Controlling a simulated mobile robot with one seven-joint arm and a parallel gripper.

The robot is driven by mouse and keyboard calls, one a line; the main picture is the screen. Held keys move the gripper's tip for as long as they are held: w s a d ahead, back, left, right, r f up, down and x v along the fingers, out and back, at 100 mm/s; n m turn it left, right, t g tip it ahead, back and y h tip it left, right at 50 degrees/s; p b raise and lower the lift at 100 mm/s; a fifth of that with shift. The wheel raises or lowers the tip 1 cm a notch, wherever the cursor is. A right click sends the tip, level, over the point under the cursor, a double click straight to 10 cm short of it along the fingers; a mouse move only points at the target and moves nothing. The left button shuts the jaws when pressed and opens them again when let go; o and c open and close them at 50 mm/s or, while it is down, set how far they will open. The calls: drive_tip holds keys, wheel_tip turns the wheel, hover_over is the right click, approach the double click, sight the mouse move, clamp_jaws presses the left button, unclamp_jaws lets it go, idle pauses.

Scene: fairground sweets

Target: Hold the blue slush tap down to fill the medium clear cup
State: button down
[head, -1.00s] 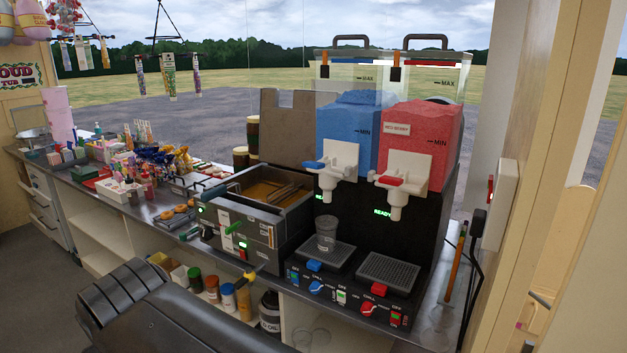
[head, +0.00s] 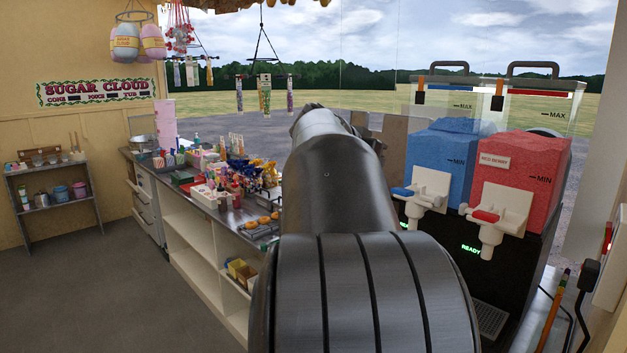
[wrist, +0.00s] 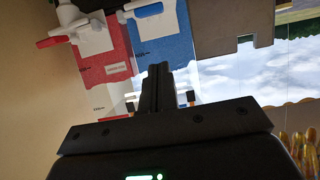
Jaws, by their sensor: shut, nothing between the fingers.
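The blue slush tap (head: 425,190) is a white spout with a blue lever (head: 403,192), on the front of the blue slush tank (head: 438,155) in the head view. The blue lever also shows at the top of the wrist view (wrist: 148,9), where the scene appears upside down. My gripper (wrist: 157,68) is shut and empty in the wrist view, in front of the tanks and apart from the tap as far as I can see. In the head view my arm hides the gripper. The medium clear cup is not visible now; my arm covers that area.
The red slush tank (head: 520,175) with its red-levered tap (head: 490,222) stands right of the blue one. A drip tray (head: 490,318) lies below it. The counter with sweets and bottles (head: 235,190) runs off left. A pencil (head: 555,305) and black cable are at the right.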

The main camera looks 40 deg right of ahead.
drive_tip(key=shift+s+d+r, duration=0.25)
drive_tip(key=shift+d+r, duration=0.05)
drive_tip(key=shift+d, duration=0.3)
drive_tip(key=shift+d, duration=0.1)
hover_over(399, 190)
wheel_tip(399, 190, down, 4)
drive_tip(key=shift+d+f, duration=0.15)
drive_tip(key=shift+f, duration=0.05)
drive_tip(key=shift+w+a+f, duration=0.1)
drive_tip(key=shift+a+f, duration=0.2)
drive_tip(key=shift+f, duration=0.65)
drive_tip(key=shift+a+f, duration=0.3)
drive_tip(key=shift+f, duration=0.6)
